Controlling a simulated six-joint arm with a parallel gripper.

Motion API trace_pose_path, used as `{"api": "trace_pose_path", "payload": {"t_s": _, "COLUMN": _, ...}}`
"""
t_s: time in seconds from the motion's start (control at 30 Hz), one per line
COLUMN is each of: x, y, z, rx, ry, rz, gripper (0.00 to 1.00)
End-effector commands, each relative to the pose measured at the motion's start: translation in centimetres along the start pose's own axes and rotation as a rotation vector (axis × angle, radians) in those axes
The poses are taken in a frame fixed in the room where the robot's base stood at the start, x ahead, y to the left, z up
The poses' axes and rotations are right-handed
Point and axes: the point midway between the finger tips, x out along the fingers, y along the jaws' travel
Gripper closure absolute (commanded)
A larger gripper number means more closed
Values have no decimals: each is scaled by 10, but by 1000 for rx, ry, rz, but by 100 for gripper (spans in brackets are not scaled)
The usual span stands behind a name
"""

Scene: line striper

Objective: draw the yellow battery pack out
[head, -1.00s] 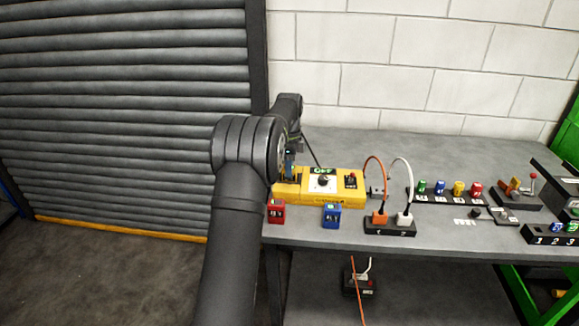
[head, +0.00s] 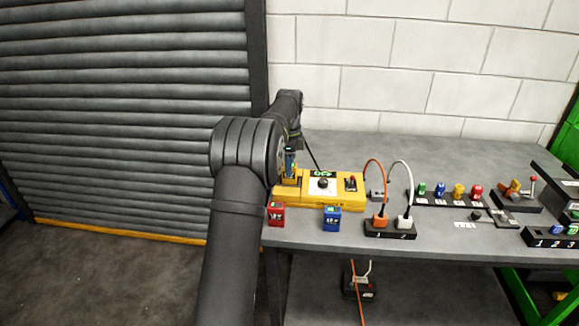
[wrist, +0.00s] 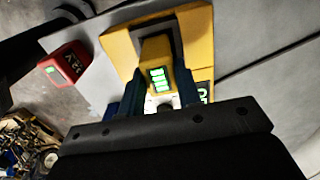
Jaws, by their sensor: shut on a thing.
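The yellow battery pack (wrist: 155,52) has a lit green bar display and sits between the blue fingers of my gripper (wrist: 157,97) in the wrist view. My gripper is shut on it. A dark-rimmed bay in the yellow striper body (wrist: 199,38) is right behind the pack; I cannot tell how much of the pack is inside. In the head view my gripper (head: 290,163) is at the left end of the yellow striper body (head: 340,201), partly hidden by my arm. A little of the yellow pack shows below the fingers.
A red pack (head: 276,214) and a blue pack (head: 332,217) stand at the table's front edge. Right of the striper are a socket block (head: 390,231) with orange and white cables and a row of coloured pieces. The back of the table is clear.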

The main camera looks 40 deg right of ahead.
Motion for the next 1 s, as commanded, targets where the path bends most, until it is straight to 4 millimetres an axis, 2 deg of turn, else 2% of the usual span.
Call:
{"api": "trace_pose_path", "payload": {"t_s": 0.7, "x": -37, "y": 0, "z": 0, "rx": 0, "ry": 0, "rz": -2, "gripper": 89}}
{"api": "trace_pose_path", "payload": {"t_s": 1.0, "x": -42, "y": 0, "z": 0, "rx": 0, "ry": 0, "rz": 0, "gripper": 89}}
